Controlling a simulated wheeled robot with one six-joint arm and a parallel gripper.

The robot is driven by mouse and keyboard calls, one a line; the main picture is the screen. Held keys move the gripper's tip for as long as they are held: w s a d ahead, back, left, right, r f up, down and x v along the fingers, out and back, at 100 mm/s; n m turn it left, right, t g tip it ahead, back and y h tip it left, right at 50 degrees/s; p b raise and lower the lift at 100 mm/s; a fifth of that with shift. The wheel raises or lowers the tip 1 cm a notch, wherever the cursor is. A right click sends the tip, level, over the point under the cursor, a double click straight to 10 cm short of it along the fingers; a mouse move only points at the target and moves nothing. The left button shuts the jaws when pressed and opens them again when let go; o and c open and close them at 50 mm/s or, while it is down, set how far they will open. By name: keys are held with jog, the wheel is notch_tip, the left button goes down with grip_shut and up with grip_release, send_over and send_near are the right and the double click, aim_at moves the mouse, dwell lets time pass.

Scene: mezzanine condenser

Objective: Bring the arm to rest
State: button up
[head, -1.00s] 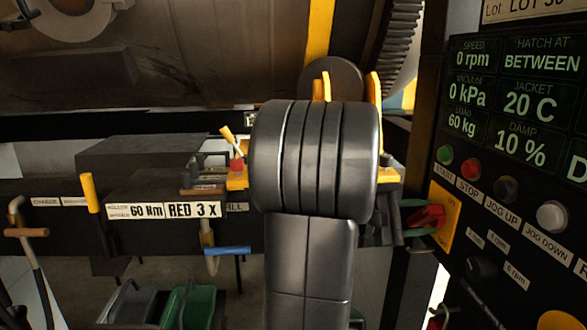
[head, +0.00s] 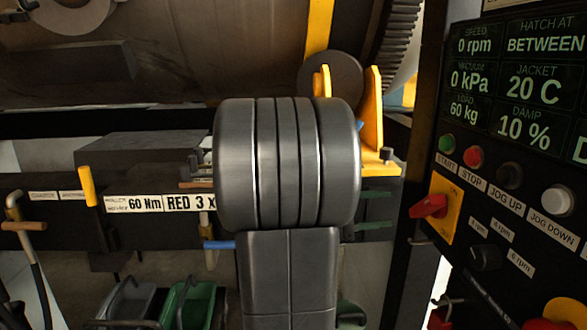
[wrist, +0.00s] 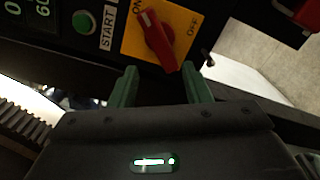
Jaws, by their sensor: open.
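My gripper (head: 378,210) shows in the head view as two green fingers to the right of my grey arm. It is open and empty, a short way left of the red switch handle (head: 430,206) on its yellow plate (head: 444,226). In the wrist view my gripper (wrist: 160,84) has its fingers apart, with the red handle (wrist: 157,40) ahead of them and not between them. The plate there carries ON and OFF labels. My arm stands in the middle of the head view and hides part of the rail behind it.
The control panel (head: 520,150) with its buttons and readouts stands close on the right. A large drum (head: 170,50) and a yellow bracket (head: 374,110) are behind my arm. A labelled rail (head: 140,203) runs on the left, with grey and green bins (head: 188,303) below.

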jog(key=shift+s+a, duration=0.15)
jog(key=shift+a, duration=1.75)
jog(key=shift+s+d+r, duration=0.1)
